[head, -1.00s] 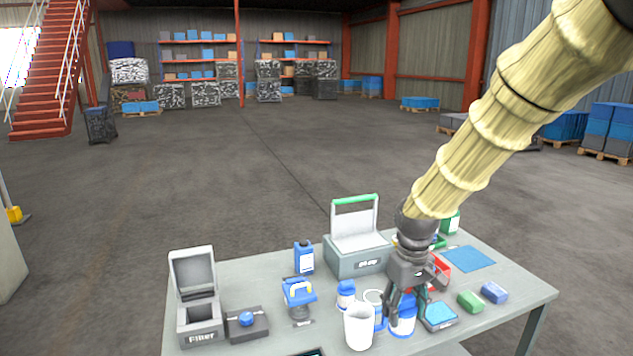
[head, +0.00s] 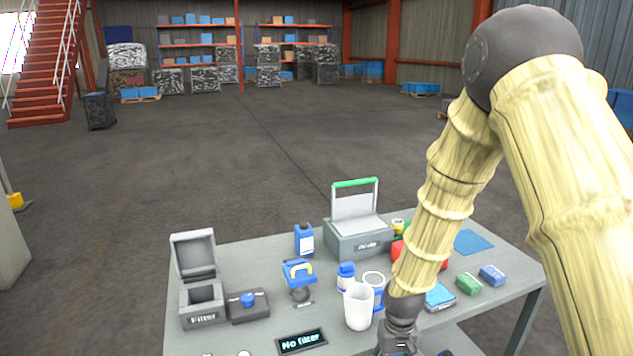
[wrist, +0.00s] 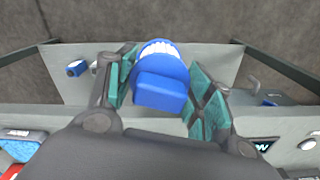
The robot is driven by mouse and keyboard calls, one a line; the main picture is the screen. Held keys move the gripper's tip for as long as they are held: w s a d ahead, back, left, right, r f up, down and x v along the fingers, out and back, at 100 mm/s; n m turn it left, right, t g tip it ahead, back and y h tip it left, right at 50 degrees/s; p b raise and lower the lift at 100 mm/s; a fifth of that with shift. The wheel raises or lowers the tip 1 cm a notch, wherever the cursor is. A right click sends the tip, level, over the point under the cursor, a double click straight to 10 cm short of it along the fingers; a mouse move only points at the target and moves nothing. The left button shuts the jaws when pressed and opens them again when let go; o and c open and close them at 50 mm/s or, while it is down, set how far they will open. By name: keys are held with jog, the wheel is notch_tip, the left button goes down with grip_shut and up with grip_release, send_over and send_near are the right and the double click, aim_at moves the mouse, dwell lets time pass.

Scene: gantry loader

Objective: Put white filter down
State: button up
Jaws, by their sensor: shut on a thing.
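In the wrist view my gripper (wrist: 163,72) is shut on a blue-capped part with a white ribbed band, which I take to be the white filter (wrist: 160,78). Its blue end faces the camera, and the green finger pads stand on either side of it. In the head view only the wrist part of my arm shows at the table's front edge; the fingers and the held filter are out of the picture. The grey table (head: 245,262) lies below. Whether the filter touches any surface cannot be told.
A grey open-lidded box labelled Filter (head: 201,300) stands at the left, beside a dark block with a blue knob (head: 248,301). A "No filter" display (head: 302,342) lies at the front. A white cup (head: 358,307) and a blue-white bottle (head: 346,277) stand near my arm.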

jog(key=shift+m, duration=0.4)
jog(key=f, duration=0.1)
jog(key=s+f, duration=0.1)
jog(key=f, duration=0.1)
jog(key=s+f, duration=0.1)
jog(key=shift+s+a+f, duration=0.15)
jog(key=shift+f, duration=0.2)
jog(key=shift+s, duration=0.1)
